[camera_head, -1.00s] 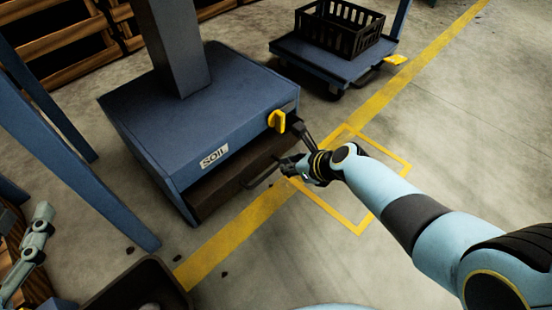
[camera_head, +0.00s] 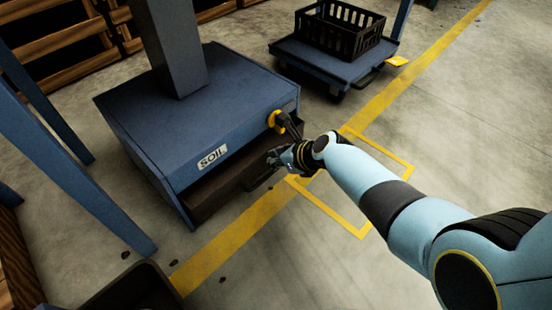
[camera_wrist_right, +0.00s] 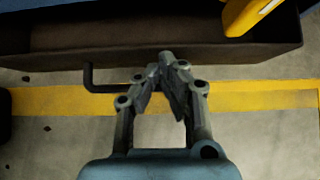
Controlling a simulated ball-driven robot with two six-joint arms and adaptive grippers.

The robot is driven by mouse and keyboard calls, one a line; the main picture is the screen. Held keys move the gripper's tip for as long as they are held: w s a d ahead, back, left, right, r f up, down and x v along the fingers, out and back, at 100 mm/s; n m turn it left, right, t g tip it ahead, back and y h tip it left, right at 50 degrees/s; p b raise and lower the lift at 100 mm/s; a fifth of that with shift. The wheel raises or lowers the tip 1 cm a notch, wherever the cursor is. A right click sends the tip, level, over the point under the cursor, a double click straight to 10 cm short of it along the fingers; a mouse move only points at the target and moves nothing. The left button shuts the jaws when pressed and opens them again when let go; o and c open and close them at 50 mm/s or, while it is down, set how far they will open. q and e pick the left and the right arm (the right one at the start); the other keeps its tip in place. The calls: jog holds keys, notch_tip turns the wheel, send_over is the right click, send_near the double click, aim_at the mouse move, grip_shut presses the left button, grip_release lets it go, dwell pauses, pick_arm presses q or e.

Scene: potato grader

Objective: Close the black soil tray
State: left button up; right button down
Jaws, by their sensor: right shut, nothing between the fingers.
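The black soil tray (camera_head: 215,193) sits low in the blue cabinet marked SOIL (camera_head: 165,115) and sticks out from under its front. In the right wrist view the tray front (camera_wrist_right: 235,55) crosses the top, with its dark bent handle (camera_wrist_right: 90,78) at left. My right gripper (camera_head: 272,158) is at the tray front near the handle. In the wrist view its fingers (camera_wrist_right: 170,68) are shut and empty, tips overlapping the tray front; contact cannot be told. A yellow latch (camera_head: 275,118) is on the cabinet's right corner, partly hidden by dark gripper parts. My left gripper is out of view.
A blue cart (camera_head: 335,68) with a black crate (camera_head: 345,30) stands behind at right. A blue post (camera_head: 80,180) slants at left. A dark bin (camera_head: 130,290) is at the bottom. Floor right of the yellow line (camera_head: 225,245) is clear.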

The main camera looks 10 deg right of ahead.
jog(key=shift+w, duration=0.1)
jog(key=w+a, duration=0.1)
jog(key=w, duration=0.1)
jog(key=w+a, duration=0.1)
jog(key=w, duration=0.1)
jog(key=shift+a, duration=0.4)
jog(key=shift+w, duration=0.2)
jog(key=shift+a, duration=0.1)
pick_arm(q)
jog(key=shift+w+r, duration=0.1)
pick_arm(e)
jog(key=shift+s, duration=0.1)
